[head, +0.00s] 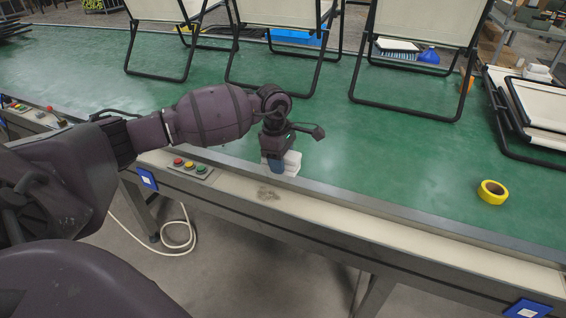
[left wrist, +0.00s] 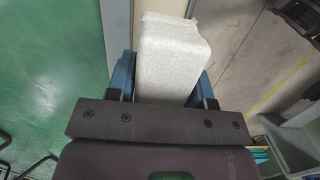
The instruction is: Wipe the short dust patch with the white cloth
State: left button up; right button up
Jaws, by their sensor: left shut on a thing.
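My left gripper (head: 276,164) is shut on the white cloth (head: 291,163), which looks like a folded, block-shaped pad. In the left wrist view the cloth (left wrist: 170,58) sits between the two blue fingers of the gripper (left wrist: 165,85). The dust patch (head: 268,193) is a small grey-brown smudge on the cream ledge along the front of the green table. The cloth is just behind the patch, near the table's metal edge rail; I cannot tell whether it touches the surface. My right gripper is not in view.
A button panel (head: 190,169) with red, yellow and green buttons sits on the ledge left of the patch. A yellow tape roll (head: 492,192) lies on the green table (head: 400,150) at right. The table's middle is clear.

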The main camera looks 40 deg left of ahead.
pick_arm(q)
jog(key=shift+f+b, duration=0.85)
jog(key=shift+f, duration=1.75)
jog(key=shift+r, duration=0.15)
